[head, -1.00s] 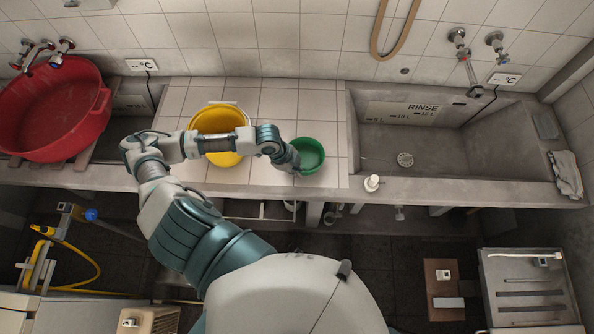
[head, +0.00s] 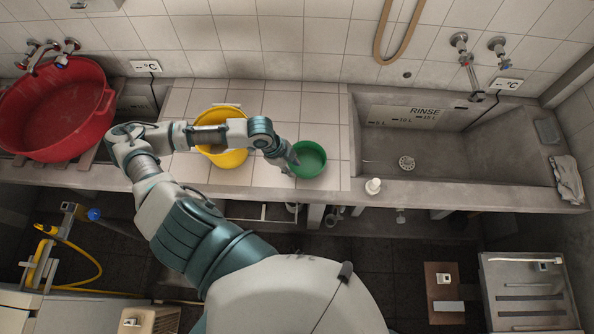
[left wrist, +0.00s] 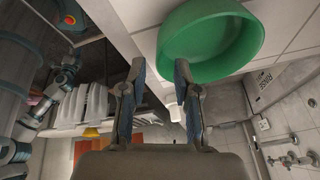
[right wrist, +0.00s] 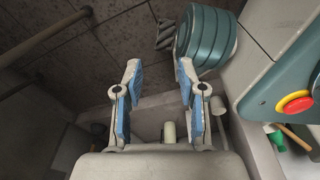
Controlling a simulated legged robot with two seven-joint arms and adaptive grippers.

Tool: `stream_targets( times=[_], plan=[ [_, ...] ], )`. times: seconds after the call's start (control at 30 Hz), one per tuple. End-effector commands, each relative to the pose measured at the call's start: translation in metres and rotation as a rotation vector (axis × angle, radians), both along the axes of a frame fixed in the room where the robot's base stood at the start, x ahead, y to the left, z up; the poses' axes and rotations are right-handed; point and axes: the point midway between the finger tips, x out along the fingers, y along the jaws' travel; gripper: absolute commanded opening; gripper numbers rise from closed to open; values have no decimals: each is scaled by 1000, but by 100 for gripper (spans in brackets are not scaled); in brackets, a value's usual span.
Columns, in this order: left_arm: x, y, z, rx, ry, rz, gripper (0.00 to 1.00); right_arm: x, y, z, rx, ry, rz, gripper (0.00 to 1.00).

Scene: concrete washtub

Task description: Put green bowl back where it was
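The green bowl (head: 309,160) stands upright on the tiled counter, right of the yellow bucket (head: 226,153). My left gripper (head: 291,166) is at the bowl's left front rim in the head view. In the left wrist view, the green bowl (left wrist: 208,40) fills the upper right, and my left gripper (left wrist: 160,63) is open with nothing clearly between its fingers. The right fingertip overlaps the bowl's edge; I cannot tell whether they touch. My right gripper (right wrist: 157,66) is open and empty in the right wrist view; the head view does not show it.
A red tub (head: 55,112) sits at the far left. The concrete rinse basin (head: 445,150) lies right of the counter, with a small white object (head: 373,186) on its front ledge. The tiled counter (head: 300,105) is bare behind the bowl.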

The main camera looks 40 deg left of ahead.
Motion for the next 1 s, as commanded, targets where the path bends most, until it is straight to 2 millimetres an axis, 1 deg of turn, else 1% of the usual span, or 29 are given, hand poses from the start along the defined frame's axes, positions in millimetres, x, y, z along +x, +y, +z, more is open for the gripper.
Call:
stream_targets(
  times=[0.03, 0.1, 0.2, 0.33, 0.5, 1.0],
  plan=[
    [-2, 5, 13, 5, -2, 0, 31, -3, -1, 0, 0, 0, 1, 40],
    [-5, 10, 27, 5, -2, 1, 31, -8, -2, -1, -1, 3, 2, 40],
    [-8, 15, 42, 3, -1, 0, 31, -14, -3, -3, -2, 6, 3, 40],
    [-11, 19, 54, 2, 0, 0, 31, -19, -4, -5, -2, 7, 5, 40],
    [-12, 21, 59, 0, 1, 0, 31, -21, -5, -6, -2, 8, 5, 40],
    [-12, 20, 58, 0, 1, 0, 31, -21, -4, -6, -3, 8, 5, 40]
  ],
)
